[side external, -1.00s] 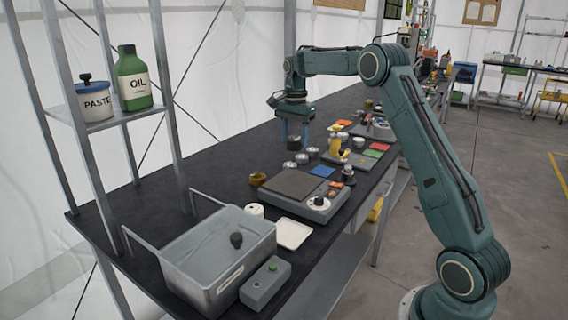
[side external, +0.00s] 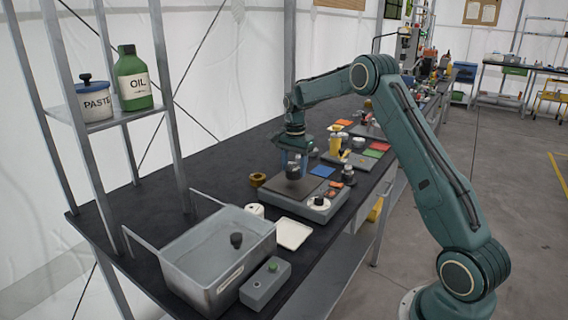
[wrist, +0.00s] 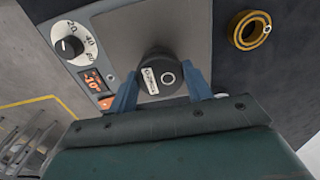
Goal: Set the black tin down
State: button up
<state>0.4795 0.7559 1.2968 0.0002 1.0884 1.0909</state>
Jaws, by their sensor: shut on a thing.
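The black tin (wrist: 157,75) is held between the blue fingers of my gripper (wrist: 163,93), with its round top and pale label showing in the wrist view. In the side view my gripper (side external: 293,162) points down with the dark tin (side external: 293,172) between its fingers. The tin is over the dark plate (side external: 273,184) of a grey hot-plate unit, toward its back half. I cannot tell whether its base touches the plate. In the wrist view the plate (wrist: 187,20) lies behind the tin.
The unit has a dial (wrist: 68,45) and an orange display (wrist: 95,79). A brass ring (side external: 257,180) lies left of the unit. A metal basin (side external: 200,265), a white tray (side external: 293,233) and a green-button box (side external: 265,283) stand in front. Coloured pads and small containers crowd the right.

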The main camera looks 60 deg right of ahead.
aim_at(294, 167)
jog(key=shift+f, duration=0.85)
jog(key=shift+f, duration=0.1)
jog(key=o, duration=1)
notch_tip(294, 167, up, 12)
jog(key=shift+r, duration=0.15)
